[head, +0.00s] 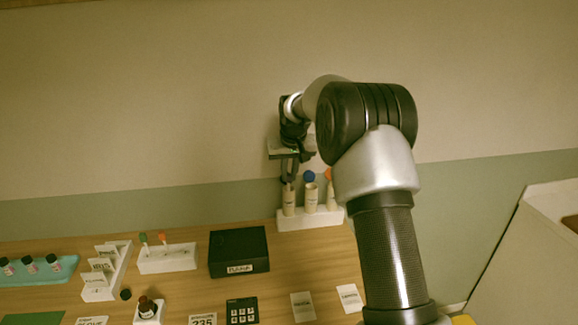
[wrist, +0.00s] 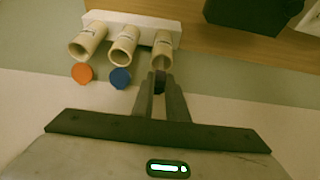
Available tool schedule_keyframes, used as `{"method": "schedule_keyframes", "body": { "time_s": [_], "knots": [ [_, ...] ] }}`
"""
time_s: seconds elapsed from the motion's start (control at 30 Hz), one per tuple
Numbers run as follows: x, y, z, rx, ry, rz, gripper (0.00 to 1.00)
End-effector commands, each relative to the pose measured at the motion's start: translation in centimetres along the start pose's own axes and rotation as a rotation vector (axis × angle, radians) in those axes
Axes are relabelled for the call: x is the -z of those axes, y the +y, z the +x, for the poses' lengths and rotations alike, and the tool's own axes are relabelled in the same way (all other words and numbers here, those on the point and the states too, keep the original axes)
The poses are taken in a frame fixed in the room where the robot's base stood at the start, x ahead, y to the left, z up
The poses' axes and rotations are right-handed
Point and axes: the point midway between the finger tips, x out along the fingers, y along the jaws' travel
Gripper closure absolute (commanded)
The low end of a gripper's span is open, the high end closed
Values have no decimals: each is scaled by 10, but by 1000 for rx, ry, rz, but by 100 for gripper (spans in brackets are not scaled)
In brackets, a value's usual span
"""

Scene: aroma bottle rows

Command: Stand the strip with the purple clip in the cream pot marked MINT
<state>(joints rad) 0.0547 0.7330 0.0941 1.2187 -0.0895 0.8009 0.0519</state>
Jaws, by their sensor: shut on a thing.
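Three cream pots stand in a white holder (head: 310,220) by the wall. My gripper (head: 289,178) is above the leftmost pot (head: 289,203) in the head view. That pot is the rightmost one in the wrist view (wrist: 163,44). In the wrist view my gripper (wrist: 160,78) is shut on a small dark thing (wrist: 159,87), seemingly the purple clip. Its strip is mostly hidden, and I cannot tell whether its end is inside the pot mouth. The pots' marks are too small to read.
A blue disc (head: 309,176) shows above the middle pot and an orange disc (head: 328,174) above the right pot. A white rack (head: 167,261) holds strips with green and orange clips. A black box (head: 238,250) stands left of the pots.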

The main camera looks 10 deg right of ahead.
Motion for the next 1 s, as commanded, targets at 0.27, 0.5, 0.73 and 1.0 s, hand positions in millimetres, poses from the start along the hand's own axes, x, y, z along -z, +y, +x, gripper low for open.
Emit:
{"method": "schedule_keyframes", "body": {
  "time_s": [0.27, 0.5, 0.73, 1.0],
  "knots": [
    [-2, 0, 5, 0, 1, 0, 100],
    [-2, 0, 5, 0, 0, 0, 72],
    [-2, 0, 5, 0, 0, 1, 65],
    [-2, 0, 5, 0, 0, 0, 65]
  ]
}}
